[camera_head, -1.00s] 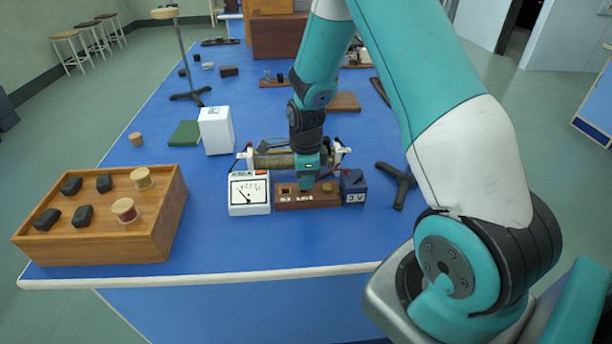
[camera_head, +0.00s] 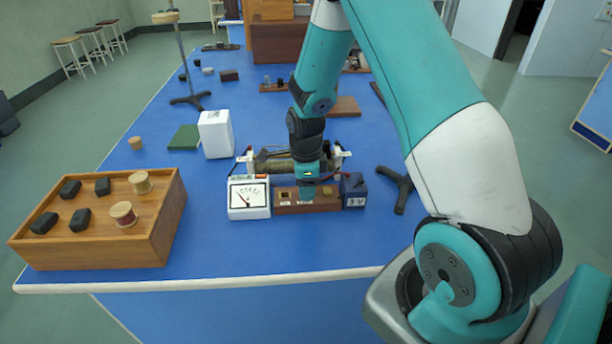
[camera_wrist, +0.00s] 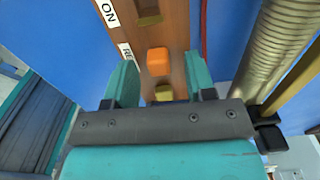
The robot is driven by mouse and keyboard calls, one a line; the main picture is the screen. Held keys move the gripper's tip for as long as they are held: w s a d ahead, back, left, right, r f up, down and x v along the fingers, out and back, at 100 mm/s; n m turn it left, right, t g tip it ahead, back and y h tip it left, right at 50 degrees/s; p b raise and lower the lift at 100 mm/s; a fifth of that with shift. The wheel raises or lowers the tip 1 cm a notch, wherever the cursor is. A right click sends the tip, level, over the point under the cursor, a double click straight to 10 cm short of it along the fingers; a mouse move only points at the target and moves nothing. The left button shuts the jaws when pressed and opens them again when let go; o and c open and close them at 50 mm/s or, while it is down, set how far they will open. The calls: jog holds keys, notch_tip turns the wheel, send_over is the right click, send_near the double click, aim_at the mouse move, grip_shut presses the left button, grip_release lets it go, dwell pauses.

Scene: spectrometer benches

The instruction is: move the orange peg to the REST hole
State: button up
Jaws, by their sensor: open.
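The orange peg (camera_wrist: 158,60) stands up from a narrow wooden block (camera_wrist: 178,30) in the wrist view. A brass-coloured square fitting (camera_wrist: 148,12) is beside the ON label (camera_wrist: 108,12), and another (camera_wrist: 164,92) is on the peg's other side. A label reading "RE" (camera_wrist: 127,55), partly covered by a finger, is beside the peg. My gripper (camera_wrist: 160,62) is open, one finger to each side of the peg with gaps. In the head view my gripper (camera_head: 307,190) is over the middle of the block (camera_head: 290,208) and hides the peg.
A white meter (camera_head: 248,200) stands left of the block and a dark blue 3 V box (camera_head: 354,190) right of it. A coil (camera_head: 270,162) lies close behind. A wooden box with spools (camera_head: 100,250) is at front left. The bench front is clear.

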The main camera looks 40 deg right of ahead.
notch_tip(320, 180, up, 17)
jog(key=shift+r, duration=0.15)
dwell(0.5)
